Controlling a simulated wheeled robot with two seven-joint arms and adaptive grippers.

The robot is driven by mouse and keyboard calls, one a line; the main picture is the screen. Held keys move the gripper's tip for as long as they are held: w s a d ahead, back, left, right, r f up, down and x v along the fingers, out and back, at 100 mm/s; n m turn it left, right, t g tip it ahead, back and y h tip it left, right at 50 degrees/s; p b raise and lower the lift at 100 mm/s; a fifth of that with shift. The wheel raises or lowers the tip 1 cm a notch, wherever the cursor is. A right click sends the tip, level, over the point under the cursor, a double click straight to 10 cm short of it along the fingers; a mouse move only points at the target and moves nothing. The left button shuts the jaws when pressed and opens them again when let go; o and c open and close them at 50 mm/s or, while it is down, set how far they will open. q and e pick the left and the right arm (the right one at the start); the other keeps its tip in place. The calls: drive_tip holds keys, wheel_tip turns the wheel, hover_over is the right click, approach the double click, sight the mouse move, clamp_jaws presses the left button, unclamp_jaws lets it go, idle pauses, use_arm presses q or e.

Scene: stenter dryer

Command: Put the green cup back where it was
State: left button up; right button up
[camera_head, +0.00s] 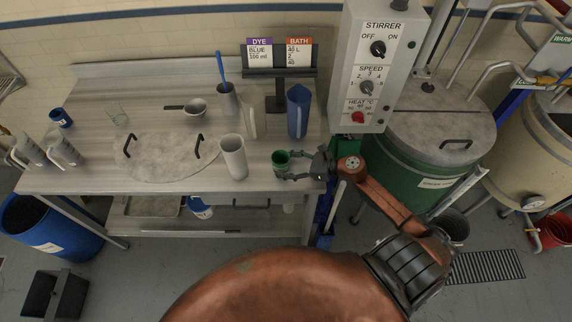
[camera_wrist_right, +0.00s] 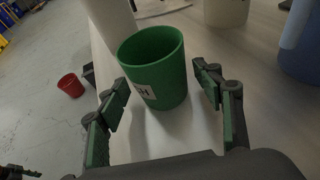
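The green cup (camera_head: 281,158) is near the front right of the grey workbench (camera_head: 120,184). In the right wrist view the green cup (camera_wrist_right: 157,64) looks upright and has a small white label. My right gripper (camera_head: 290,166) reaches in from the right at the bench's front edge. In the wrist view its two fingers (camera_wrist_right: 161,96) are spread on either side of the cup's near part, with visible gaps between the pads and the cup. My left gripper is not in view.
A white cylinder (camera_head: 233,157) stands just left of the cup, and a blue jug (camera_head: 298,112) stands behind it. A round lid (camera_head: 150,160) with two handles lies further left. The stirrer control box (camera_head: 377,75) and a green drum (camera_head: 425,165) stand to the right.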

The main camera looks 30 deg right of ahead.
drive_tip(key=shift+r, duration=0.2)
drive_tip(key=shift+s+d, duration=0.25)
drive_tip(key=b+v, duration=0.1)
drive_tip(key=v, duration=0.9)
drive_tip(key=shift+s+d+r+b, duration=0.1)
drive_tip(key=shift+s+r+b, duration=0.1)
drive_tip(key=shift+b, duration=0.1)
drive_tip(key=shift+s+d+r, duration=0.15)
drive_tip(key=shift+s+d, duration=0.05)
drive_tip(key=shift+s, duration=0.1)
